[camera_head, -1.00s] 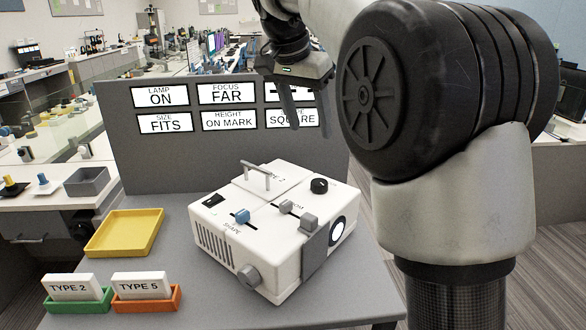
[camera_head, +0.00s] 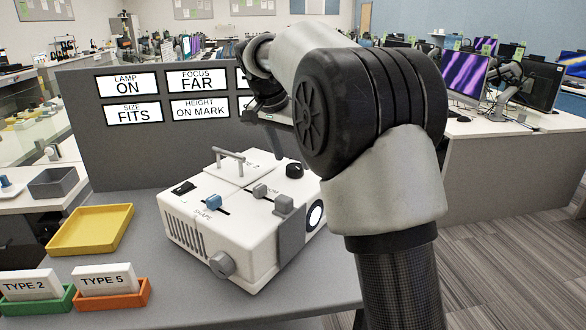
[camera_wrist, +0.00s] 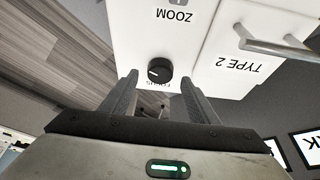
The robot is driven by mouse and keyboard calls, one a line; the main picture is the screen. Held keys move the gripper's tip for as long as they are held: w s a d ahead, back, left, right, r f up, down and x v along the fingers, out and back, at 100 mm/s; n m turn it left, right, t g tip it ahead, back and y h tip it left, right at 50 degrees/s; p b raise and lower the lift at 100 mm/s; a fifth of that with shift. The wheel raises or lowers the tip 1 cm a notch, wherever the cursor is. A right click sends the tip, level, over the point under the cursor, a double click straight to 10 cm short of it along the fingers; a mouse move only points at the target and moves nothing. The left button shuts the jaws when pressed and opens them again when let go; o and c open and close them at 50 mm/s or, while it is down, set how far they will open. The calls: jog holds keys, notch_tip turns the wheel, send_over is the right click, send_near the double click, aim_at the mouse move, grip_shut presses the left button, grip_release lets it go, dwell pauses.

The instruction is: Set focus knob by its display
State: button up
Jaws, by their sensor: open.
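The focus knob is a small black round knob (camera_head: 294,170) on top of a white boxy device (camera_head: 190,235). In the wrist view the knob (camera_wrist: 159,70) has a white pointer mark and a partly covered FOCUS label beside it. The focus display (camera_head: 197,80) on the grey panel reads FAR. My gripper (camera_wrist: 159,77) is open and empty, its fingertips on either side of the knob in the wrist picture; I cannot tell the height gap.
Other displays read LAMP ON, SIZE FITS (camera_head: 133,113) and HEIGHT ON MARK. The device also carries a blue slider (camera_head: 213,202), grey sliders, a side knob (camera_head: 222,264) and a handle (camera_head: 229,158). A yellow tray (camera_head: 90,230) and TYPE 2 and TYPE 5 cards stand left.

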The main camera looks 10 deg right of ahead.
aim_at(295, 170)
jog(key=shift+x, duration=1.35)
jog(key=c, duration=1)
jog(key=shift+c, duration=0.2)
jog(key=shift+r+n, duration=0.1)
jog(key=shift+n, duration=0.3)
jog(key=shift+s+d+n+t+y+p, duration=0.15)
jog(key=shift+n+t+y+p, duration=0.3)
jog(key=shift+n, duration=0.45)
jog(key=shift+d+n+t+y+p, duration=0.15)
jog(key=shift+n+y+p, duration=0.25)
jog(key=shift+n, duration=0.55)
jog(key=shift+a+n+t+y+p, duration=0.15)
jog(key=shift+n+p, duration=0.35)
jog(key=shift+n, duration=0.45)
